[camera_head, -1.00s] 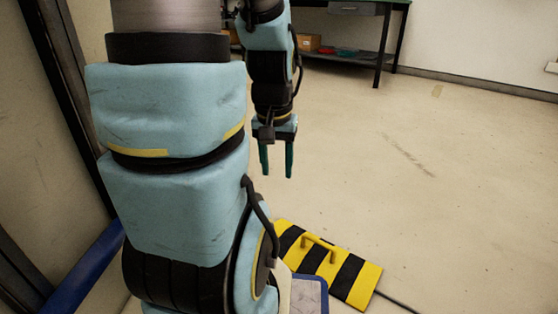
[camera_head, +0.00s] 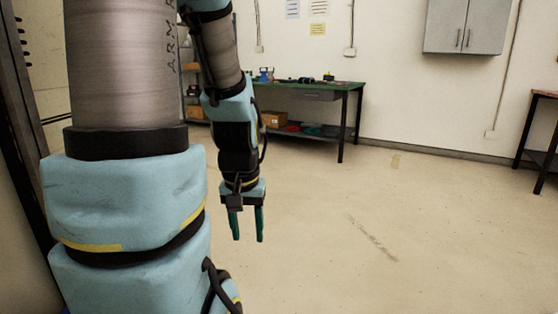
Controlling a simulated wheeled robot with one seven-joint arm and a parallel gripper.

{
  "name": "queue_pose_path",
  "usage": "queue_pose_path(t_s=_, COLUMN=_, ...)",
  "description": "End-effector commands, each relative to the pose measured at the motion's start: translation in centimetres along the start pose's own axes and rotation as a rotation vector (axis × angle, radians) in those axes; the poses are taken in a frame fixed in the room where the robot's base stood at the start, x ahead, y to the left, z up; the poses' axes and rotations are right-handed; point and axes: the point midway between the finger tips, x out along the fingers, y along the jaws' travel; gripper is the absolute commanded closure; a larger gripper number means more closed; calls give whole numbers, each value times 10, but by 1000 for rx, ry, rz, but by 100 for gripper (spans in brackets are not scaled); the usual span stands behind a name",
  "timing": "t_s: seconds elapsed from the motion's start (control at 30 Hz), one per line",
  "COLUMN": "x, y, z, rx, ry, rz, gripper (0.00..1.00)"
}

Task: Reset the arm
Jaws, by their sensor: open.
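My gripper (camera_head: 247,224) hangs at the end of my light blue and grey arm, left of the picture's middle. Its two green fingers point down and stand apart, with nothing between them. It is over open floor, clear of any object. My large upper arm links fill the left side of the view and hide what is behind them.
A green-topped workbench (camera_head: 308,84) stands at the back wall, with small items on top and a cardboard box (camera_head: 274,119) on its lower shelf. A grey cabinet (camera_head: 466,27) hangs on the wall. Another table (camera_head: 545,95) is at the right edge. The floor (camera_head: 400,240) is clear.

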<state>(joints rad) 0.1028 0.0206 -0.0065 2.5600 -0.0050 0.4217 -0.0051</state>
Motion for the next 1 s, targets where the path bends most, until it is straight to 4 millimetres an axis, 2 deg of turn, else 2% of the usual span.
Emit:
queue_pose_path(t_s=0.03, x=-33, y=0, z=-5, rx=0, ry=0, rz=0, gripper=50)
queue_pose_path(t_s=0.7, x=-234, y=1, z=-33, rx=0, ry=0, rz=0, gripper=50)
queue_pose_path(t_s=0.83, x=-260, y=1, z=-36, rx=0, ry=0, rz=0, gripper=50)
queue_pose_path(t_s=1.0, x=-266, y=1, z=-37, rx=0, ry=0, rz=0, gripper=50)
